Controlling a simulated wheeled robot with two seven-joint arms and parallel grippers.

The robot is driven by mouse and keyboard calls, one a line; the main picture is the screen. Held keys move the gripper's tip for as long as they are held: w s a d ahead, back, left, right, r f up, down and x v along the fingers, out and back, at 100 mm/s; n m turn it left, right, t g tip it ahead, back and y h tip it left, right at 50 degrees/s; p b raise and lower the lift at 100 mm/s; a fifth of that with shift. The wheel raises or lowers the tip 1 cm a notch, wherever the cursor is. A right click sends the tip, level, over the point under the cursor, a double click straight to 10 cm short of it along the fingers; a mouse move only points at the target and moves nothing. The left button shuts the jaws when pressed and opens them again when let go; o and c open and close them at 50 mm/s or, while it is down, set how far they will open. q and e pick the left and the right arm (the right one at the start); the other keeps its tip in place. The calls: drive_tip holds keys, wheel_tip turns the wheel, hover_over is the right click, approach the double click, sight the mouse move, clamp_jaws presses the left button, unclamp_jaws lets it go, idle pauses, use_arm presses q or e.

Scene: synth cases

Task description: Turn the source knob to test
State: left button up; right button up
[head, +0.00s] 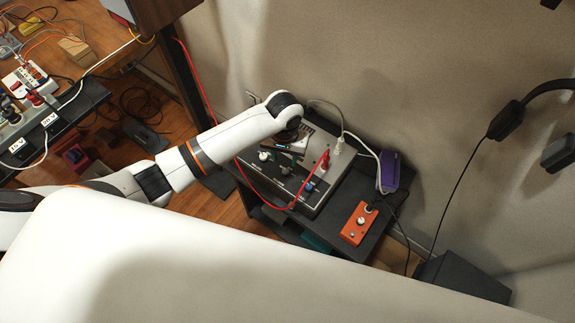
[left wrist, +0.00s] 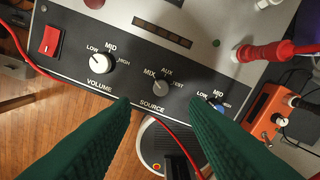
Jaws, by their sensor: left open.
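The source knob (left wrist: 162,82) is a small grey knob on the dark front strip of a grey control box (head: 318,200). MIX, AUX and TEST are printed around it. Its pointer is too small to read surely. My left gripper (left wrist: 160,105) is open, with a green finger on each side below the knob in the left wrist view. Nothing is between the fingers, and they appear apart from the knob. In the head view my left arm reaches over the box, and its fingers are not clear there. My right gripper is not in view.
A white volume knob (left wrist: 103,63) and red switch (left wrist: 50,41) lie left of the source knob. A blue knob (left wrist: 217,107) is partly behind the right finger. A red plug (left wrist: 262,52) and red cable are close. An orange box (head: 358,224) stands beside the control box.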

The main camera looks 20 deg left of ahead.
sight(285, 171)
use_arm(q)
wheel_tip(285, 171, down, 7)
drive_tip(key=shift+w+f, duration=0.1)
drive_tip(key=shift+f, duration=0.05)
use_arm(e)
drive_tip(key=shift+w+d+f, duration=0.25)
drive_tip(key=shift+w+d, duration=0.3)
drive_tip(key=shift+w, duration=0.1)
use_arm(q)
clamp_jaws()
